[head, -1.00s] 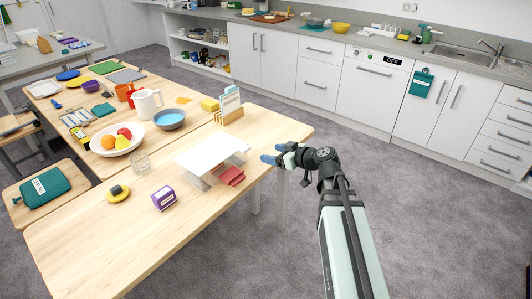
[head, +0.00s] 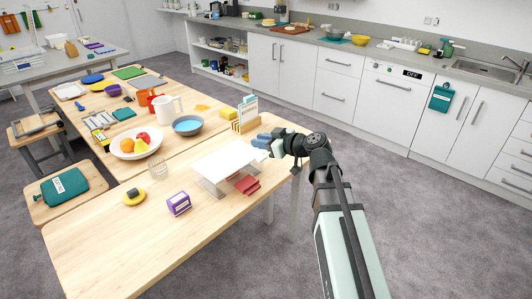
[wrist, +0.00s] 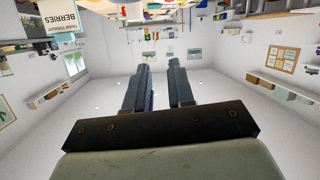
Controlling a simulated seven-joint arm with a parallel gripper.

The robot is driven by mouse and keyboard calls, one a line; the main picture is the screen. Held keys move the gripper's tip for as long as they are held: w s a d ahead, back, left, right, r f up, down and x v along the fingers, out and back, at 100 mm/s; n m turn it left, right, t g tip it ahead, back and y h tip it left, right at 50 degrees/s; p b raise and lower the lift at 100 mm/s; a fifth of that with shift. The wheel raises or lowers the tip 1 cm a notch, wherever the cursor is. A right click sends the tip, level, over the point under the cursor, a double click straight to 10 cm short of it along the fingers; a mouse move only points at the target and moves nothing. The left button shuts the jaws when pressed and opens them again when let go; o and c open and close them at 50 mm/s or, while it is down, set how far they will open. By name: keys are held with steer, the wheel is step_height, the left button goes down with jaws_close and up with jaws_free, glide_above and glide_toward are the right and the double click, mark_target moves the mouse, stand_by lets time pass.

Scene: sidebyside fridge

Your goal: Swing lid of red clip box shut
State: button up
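A small red box (head: 247,185) sits on the wooden table, at the right front corner of a low white stand. It is likely the red clip box; it is too small to tell how its lid stands. My gripper (head: 262,142) is above the table's right edge, behind and to the right of the red box and apart from it. In the wrist view, my gripper's two blue-grey fingers (wrist: 160,85) are apart with nothing between them. The red box cannot be made out in the wrist view.
The white stand (head: 224,160) is left of the red box, and a purple box (head: 179,204) is farther left. A card holder (head: 247,122) stands behind. The table's front part is bare.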

steer(key=w+a+r, duration=0.1)
steer(key=r, duration=0.1)
steer(key=w+a+r+n, duration=0.1)
steer(key=w+a+r, duration=0.1)
steer(key=w+a+r+n+g, duration=0.1)
steer(key=a, duration=0.1)
steer(key=shift+w+r, duration=0.2)
steer(key=shift+r, duration=0.2)
steer(key=c, duration=0.3)
steer(key=w+r, duration=0.1)
steer(key=w+a+r+n+g+h, duration=0.1)
steer(key=w+r+h, duration=0.1)
steer(key=shift+w+a, duration=0.15)
steer(key=shift+a, duration=0.25)
jaws_close()
steer(key=m+g+h, duration=0.5)
steer(key=m+h, duration=0.1)
steer(key=h, duration=0.2)
glide_above(261, 158)
steer(key=f, duration=1.7)
steer(key=shift+s+d, duration=0.35)
steer(key=shift+d, duration=0.05)
steer(key=shift+f, duration=0.75)
